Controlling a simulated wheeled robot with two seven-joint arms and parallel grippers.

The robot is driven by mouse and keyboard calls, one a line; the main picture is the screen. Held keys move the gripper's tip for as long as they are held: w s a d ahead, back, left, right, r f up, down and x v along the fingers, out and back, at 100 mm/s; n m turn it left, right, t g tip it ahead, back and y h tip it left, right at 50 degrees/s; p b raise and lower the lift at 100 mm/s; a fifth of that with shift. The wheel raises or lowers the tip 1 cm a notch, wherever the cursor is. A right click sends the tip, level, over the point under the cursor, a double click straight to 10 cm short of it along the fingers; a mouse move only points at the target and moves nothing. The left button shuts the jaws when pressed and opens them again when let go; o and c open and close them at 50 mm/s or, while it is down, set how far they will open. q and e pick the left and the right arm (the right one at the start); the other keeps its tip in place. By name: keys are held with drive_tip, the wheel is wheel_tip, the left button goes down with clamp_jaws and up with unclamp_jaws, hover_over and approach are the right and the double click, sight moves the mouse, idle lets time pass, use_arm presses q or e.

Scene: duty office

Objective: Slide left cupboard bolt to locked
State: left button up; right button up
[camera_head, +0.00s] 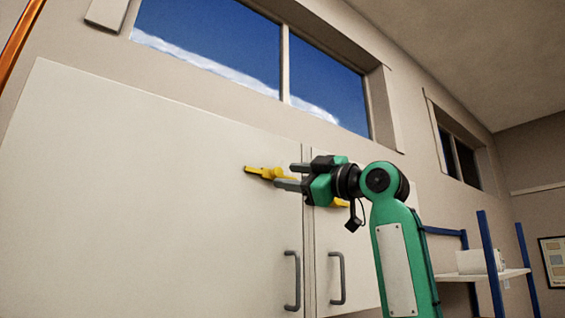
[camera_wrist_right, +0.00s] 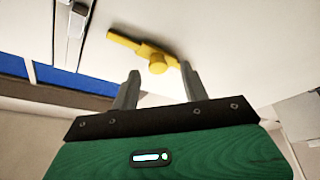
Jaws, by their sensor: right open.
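The white cupboard's left door (camera_head: 150,190) carries a yellow bolt (camera_head: 262,172) near its inner upper edge. In the right wrist view the bolt shows as a yellow bar (camera_wrist_right: 125,43) with a round knob (camera_wrist_right: 158,64). My right gripper (camera_head: 293,176) is open at the bolt, its fingers pointing at the door. In the wrist view the knob appears between the open fingertips (camera_wrist_right: 160,78); I cannot tell whether they touch it. More yellow (camera_head: 341,203) shows behind the gripper, on the right door's side, mostly hidden. My left gripper is out of view.
Dark handles hang on the left door (camera_head: 292,282) and right door (camera_head: 337,279), below the gripper. Windows (camera_head: 210,45) run above the cupboard. A blue-framed shelf (camera_head: 488,262) stands at the right. An orange bar (camera_head: 18,40) crosses the upper left corner.

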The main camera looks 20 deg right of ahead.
drive_tip(key=shift+w+a+r+p, duration=0.35)
drive_tip(key=shift+w+r+p, duration=0.1)
drive_tip(key=shift+w+r, duration=0.05)
drive_tip(key=shift+w+a, duration=0.2)
drive_tip(key=shift+w, duration=0.1)
drive_tip(key=shift+w+a, duration=0.1)
drive_tip(key=shift+w, duration=0.05)
drive_tip(key=shift+f, duration=0.1)
drive_tip(key=c, duration=1)
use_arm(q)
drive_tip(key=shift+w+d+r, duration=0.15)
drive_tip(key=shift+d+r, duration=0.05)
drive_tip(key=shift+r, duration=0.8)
